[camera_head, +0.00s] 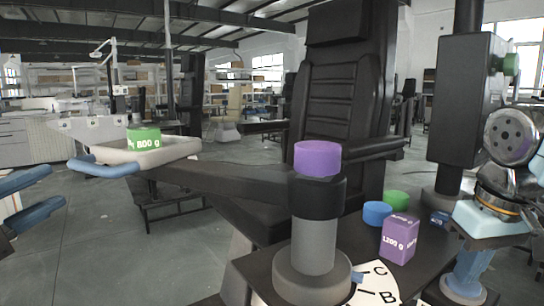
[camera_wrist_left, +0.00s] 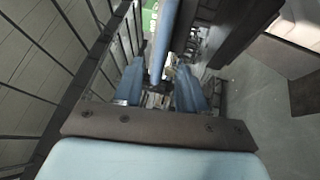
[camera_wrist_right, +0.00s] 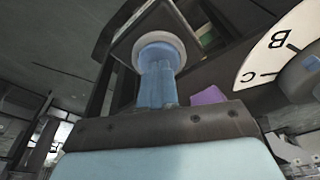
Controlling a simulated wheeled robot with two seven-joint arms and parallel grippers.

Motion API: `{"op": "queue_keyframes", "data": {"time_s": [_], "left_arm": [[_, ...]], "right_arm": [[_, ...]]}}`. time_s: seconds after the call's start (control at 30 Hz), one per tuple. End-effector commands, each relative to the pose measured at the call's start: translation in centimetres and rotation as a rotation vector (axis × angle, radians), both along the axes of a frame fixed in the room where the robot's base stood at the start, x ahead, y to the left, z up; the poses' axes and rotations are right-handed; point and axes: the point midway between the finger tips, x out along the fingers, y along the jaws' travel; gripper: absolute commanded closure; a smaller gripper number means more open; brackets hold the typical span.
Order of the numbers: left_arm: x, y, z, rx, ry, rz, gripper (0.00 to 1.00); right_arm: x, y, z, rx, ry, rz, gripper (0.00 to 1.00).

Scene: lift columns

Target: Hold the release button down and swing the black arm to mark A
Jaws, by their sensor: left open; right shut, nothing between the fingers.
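The black arm (camera_head: 230,180) reaches left from a grey post topped by a purple cap (camera_head: 317,158). Its far end carries a pale tray (camera_head: 165,152) with a blue handle (camera_head: 105,167). My left gripper (camera_head: 35,198) is open and empty, left of the handle. In the left wrist view the handle (camera_wrist_left: 166,35) lines up between the fingers. My right gripper (camera_head: 466,285) is shut, pointing down with its tips at a pale-ringed round button (camera_head: 447,292). The dial (camera_head: 372,290) shows C and B; mark A is not seen.
A green 800 g weight (camera_head: 144,138) sits in the tray. A purple 1200 g block (camera_head: 399,239), a blue disc (camera_head: 377,212) and a green disc (camera_head: 396,199) stand right of the post. A black chair (camera_head: 340,110) is behind the arm. Floor at the left is clear.

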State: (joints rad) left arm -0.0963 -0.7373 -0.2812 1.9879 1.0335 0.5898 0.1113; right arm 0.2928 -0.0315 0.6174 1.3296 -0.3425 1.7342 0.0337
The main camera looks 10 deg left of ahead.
Motion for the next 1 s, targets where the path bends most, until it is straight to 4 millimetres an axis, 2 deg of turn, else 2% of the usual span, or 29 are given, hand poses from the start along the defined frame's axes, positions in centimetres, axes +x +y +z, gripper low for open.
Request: {"op": "queue_keyframes", "data": {"time_s": [0.1, 0.33, 0.5, 0.77, 1.0], "left_arm": [[2.7, -1.0, 0.3, 0.001, 0.005, -0.004, 0.59], [6.3, -2.2, 1.1, 0.001, 0.003, -0.001, 0.59], [7.4, -2.6, 1.4, 0.003, 0.002, 0.000, 0.59], [7.6, -2.6, 1.4, 0.001, 0.002, 0.001, 0.59], [7.5, -2.6, 1.4, 0.001, 0.002, 0.001, 0.95]], "right_arm": [[0.0, 0.0, -0.1, 0.000, 0.001, 0.000, 1.00], [0.0, 0.0, -0.1, 0.000, 0.000, 0.000, 1.00], [0.0, 0.0, -0.1, 0.000, 0.000, 0.000, 1.00], [0.0, 0.0, -0.1, 0.000, 0.000, 0.000, 1.00], [0.0, 0.0, -0.1, 0.000, 0.000, 0.000, 1.00]]}}
